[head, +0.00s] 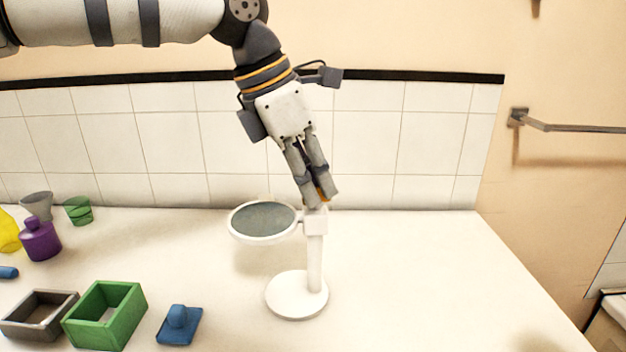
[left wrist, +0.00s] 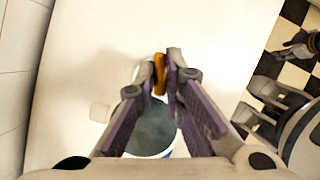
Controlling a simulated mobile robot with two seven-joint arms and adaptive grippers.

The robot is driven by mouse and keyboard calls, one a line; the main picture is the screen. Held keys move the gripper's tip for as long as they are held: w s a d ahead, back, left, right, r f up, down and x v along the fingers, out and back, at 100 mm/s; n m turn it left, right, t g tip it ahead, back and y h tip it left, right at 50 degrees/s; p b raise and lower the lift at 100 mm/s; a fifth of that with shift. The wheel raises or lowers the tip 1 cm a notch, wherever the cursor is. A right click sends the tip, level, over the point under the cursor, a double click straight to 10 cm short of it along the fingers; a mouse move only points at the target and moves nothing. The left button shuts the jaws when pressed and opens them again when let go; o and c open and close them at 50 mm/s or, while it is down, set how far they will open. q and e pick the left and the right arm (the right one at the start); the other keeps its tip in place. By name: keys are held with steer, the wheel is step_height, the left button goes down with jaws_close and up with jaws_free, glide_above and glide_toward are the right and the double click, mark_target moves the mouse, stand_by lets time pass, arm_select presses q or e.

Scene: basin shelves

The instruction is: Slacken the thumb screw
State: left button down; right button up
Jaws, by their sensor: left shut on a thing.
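A white stand (head: 315,262) with a round base (head: 297,296) and a round mirror (head: 263,221) on its left side stands upright on the counter. The mirror also shows in the left wrist view (left wrist: 152,132), below and partly behind the fingers. A small orange-brown thumb screw (head: 322,194) is at the top of the stand, mostly hidden by the fingers in the head view. My left gripper (head: 320,198) comes down from above and is shut on the thumb screw, which shows between the fingertips in the left wrist view (left wrist: 160,74).
A blue block with a knob (head: 179,326), a green box (head: 104,315) and a grey box (head: 40,315) sit at front left. A purple bottle (head: 40,240), a green cup (head: 78,210) and a grey cup (head: 37,205) stand behind them. The counter right of the stand is clear.

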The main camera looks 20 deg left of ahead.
arm_select(q)
steer(key=n+y, duration=0.1)
steer(key=n, duration=0.2)
steer(key=n+t, duration=0.1)
steer(key=n, duration=0.2)
steer(key=shift+s+d+y, duration=0.1)
steer(key=shift+d+y, duration=0.05)
steer(key=shift+y, duration=0.25)
steer(key=n+y, duration=0.1)
steer(key=n, duration=0.2)
steer(key=n+y, duration=0.1)
steer(key=n, duration=0.2)
steer(key=shift+d+t, duration=0.15)
steer(key=shift+t, duration=0.25)
steer(key=n+y, duration=0.1)
steer(key=n, duration=0.2)
steer(key=n+g+y, duration=0.1)
steer(key=n, duration=0.3)
steer(key=shift+d+y, duration=0.15)
steer(key=shift+y, duration=0.15)
steer(key=n+g+y, duration=0.1)
steer(key=n+g, duration=0.1)
steer(key=n, duration=0.3)
steer(key=shift+n, duration=0.6)
steer(key=c, duration=1.7)
jaws_free()
